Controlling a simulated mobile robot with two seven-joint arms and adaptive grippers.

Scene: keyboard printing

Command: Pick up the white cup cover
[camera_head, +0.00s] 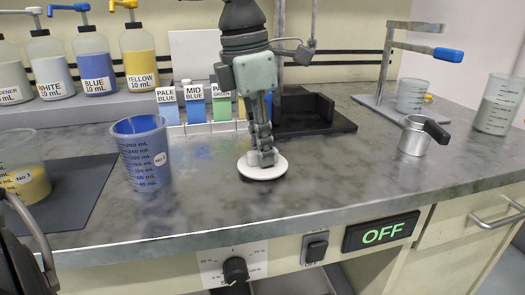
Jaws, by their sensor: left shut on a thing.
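The white cup cover (262,172) is a round white disc at the middle of the grey marbled counter. My left gripper (262,156) points straight down over it, with its fingers closed on the middle of the cover. The cover looks level and at or just above the counter; I cannot tell if there is a gap. The fingers hide the centre of the cover. My right gripper is not clearly in view; only a dark piece of equipment shows at the lower left corner.
A cup with blue liquid (144,152) stands left of the cover, and a cup with yellow liquid (22,170) is at the far left. A metal pot (413,140) is at right. Pump bottles (138,58) line the back. The counter between is clear.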

